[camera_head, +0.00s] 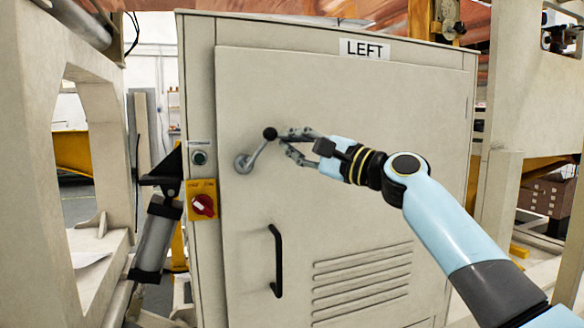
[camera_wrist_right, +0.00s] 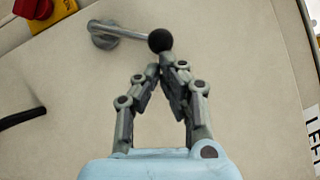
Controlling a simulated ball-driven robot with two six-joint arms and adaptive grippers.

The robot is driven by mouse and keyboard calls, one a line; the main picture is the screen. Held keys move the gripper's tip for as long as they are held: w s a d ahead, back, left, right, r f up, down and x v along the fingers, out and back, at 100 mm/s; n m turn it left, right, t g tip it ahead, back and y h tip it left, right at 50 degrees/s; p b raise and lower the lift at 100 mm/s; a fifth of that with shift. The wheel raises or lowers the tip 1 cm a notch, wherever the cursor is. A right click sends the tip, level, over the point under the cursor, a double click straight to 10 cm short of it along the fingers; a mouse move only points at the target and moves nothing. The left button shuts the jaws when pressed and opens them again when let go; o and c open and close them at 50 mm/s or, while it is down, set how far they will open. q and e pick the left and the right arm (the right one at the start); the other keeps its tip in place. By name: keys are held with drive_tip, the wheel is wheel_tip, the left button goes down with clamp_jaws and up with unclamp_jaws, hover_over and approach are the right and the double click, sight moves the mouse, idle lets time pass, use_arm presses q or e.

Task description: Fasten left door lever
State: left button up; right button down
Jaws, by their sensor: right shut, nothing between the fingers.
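The door lever (camera_head: 256,151) is a metal arm with a black ball knob on the cabinet door (camera_head: 350,200) under a "LEFT" label (camera_head: 364,49). It slants from its round pivot at lower left up to the knob at upper right. My right gripper (camera_head: 284,142) is right beside the knob, on its right side. In the right wrist view the lever (camera_wrist_right: 125,31) shows again, with my right fingertips (camera_wrist_right: 163,68) close together just at the knob. The fingers are shut with nothing between them. I cannot tell whether they touch the knob. My left gripper is not in view.
A red rotary switch on a yellow plate (camera_head: 203,201) sits left of the door, below a small round button (camera_head: 199,158). A black door handle (camera_head: 276,261) is below the lever. Louvred slots (camera_head: 362,280) are at lower right. Beige frames flank the cabinet.

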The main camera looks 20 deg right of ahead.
sight(272, 122)
use_arm(q)
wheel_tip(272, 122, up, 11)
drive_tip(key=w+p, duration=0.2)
drive_tip(key=p, duration=0.7)
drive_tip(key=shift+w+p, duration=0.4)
use_arm(e)
drive_tip(key=shift+a+r+n+g+h, duration=0.6)
drive_tip(key=shift+a+r+n+g, duration=0.9)
drive_tip(key=shift+a+r+n, duration=0.8)
drive_tip(key=shift+d+f, duration=0.2)
drive_tip(key=shift+f, duration=0.1)
